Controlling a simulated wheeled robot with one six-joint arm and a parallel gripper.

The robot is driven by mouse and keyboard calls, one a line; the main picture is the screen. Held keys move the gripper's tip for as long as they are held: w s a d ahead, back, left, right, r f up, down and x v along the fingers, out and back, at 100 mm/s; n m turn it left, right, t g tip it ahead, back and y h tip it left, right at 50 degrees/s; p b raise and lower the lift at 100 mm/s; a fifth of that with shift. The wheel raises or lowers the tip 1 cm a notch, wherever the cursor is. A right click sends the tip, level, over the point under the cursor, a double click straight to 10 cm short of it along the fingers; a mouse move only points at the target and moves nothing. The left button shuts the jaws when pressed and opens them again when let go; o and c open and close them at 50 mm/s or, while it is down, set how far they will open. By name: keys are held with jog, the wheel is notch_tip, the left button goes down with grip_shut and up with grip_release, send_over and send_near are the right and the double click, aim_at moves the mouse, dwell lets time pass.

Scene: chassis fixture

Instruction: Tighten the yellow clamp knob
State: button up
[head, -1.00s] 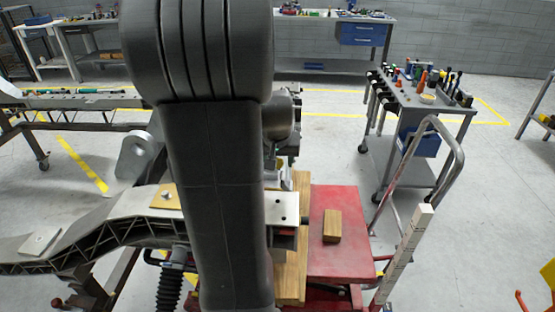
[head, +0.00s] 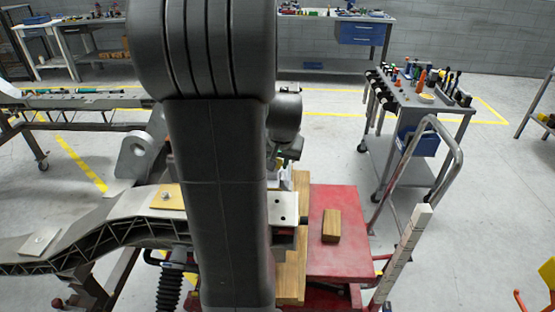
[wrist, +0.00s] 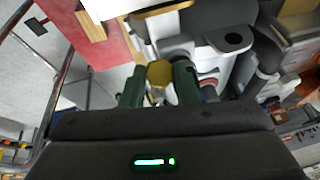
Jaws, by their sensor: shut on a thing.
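The yellow clamp knob (wrist: 160,73) shows in the upper middle of the wrist view, at the end of a pale metal clamp part. My gripper (wrist: 160,82) has its two dark green fingers on either side of the knob and is shut on it. In the head view my own arm covers the middle of the picture, and the knob and fingertips cannot be made out there. The chassis rail (head: 130,212) runs in from the left, and its flat plate end (head: 282,208) shows right of my arm.
A red table (head: 335,255) with a small wooden block (head: 331,226) stands right of the rail end. A wooden board (head: 292,275) lies along its left side. A grey tool cart (head: 425,95) and a metal handrail (head: 455,165) are farther right. Open floor lies beyond.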

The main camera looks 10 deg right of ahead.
dwell(0.4)
jog(key=o, duration=1)
jog(key=shift+c, duration=0.2)
jog(key=v, duration=1.3)
jog(key=shift+s+d+r, duration=0.15)
jog(key=shift+s+r, duration=0.15)
jog(key=shift+f, duration=0.1)
jog(key=x, duration=1.3)
jog(key=shift+w+f, duration=0.15)
jog(key=shift+w, duration=0.05)
jog(key=shift+w+f, duration=0.1)
jog(key=shift+a, duration=0.2)
